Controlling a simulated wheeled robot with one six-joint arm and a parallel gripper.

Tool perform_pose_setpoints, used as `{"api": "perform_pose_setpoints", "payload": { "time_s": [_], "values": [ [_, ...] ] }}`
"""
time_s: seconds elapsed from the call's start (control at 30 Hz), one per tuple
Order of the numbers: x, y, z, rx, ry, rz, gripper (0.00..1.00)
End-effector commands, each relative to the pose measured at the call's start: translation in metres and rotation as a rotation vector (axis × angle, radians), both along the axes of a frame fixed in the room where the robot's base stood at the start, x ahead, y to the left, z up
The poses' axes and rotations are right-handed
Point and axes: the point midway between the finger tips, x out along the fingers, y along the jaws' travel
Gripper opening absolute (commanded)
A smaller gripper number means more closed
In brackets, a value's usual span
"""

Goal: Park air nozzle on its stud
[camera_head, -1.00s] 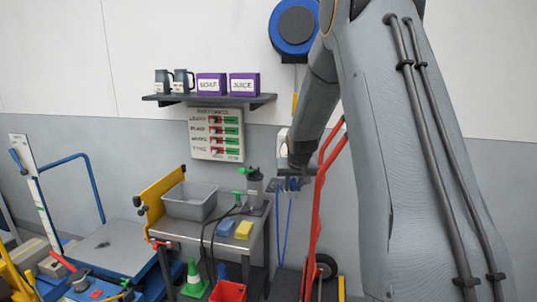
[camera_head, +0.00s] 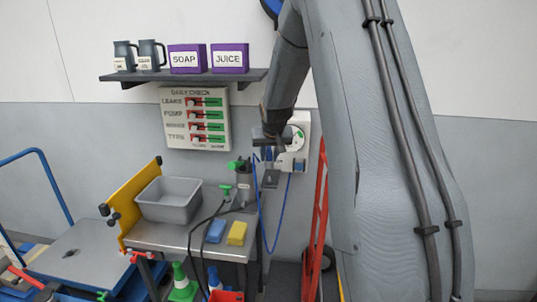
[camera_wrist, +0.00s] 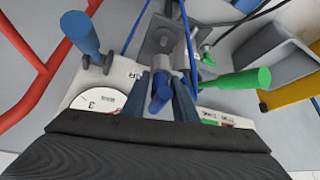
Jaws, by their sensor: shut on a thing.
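My gripper (camera_head: 268,145) is in front of the wall, just left of a white gauge panel (camera_head: 303,128). In the wrist view my gripper (camera_wrist: 162,85) is shut on the blue air nozzle (camera_wrist: 160,92). A blue hose (camera_head: 262,215) hangs in a loop below it. The gauge panel (camera_wrist: 95,100) lies close beneath the jaws, with a round dial at left. A blue-handled fitting (camera_wrist: 80,32) sticks up at its edge. A grey metal bracket (camera_wrist: 160,35) lies beyond the nozzle. I cannot clearly make out the stud, nor whether the nozzle touches anything.
The bench (camera_head: 165,236) holds a grey bin (camera_head: 168,203), a blue sponge (camera_head: 216,231) and a yellow sponge (camera_head: 237,233). A red frame (camera_head: 317,225) stands at right. A shelf (camera_head: 185,76) is above left.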

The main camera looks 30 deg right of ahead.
Motion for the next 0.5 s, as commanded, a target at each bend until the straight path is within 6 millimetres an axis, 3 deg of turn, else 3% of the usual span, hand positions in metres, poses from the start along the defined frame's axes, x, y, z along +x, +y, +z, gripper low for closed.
{"api": "perform_pose_setpoints", "payload": {
  "time_s": [0.5],
  "values": [
    [0.0, -0.003, -0.045, 0.0, -0.001, -0.004, 0.0]
  ]
}}
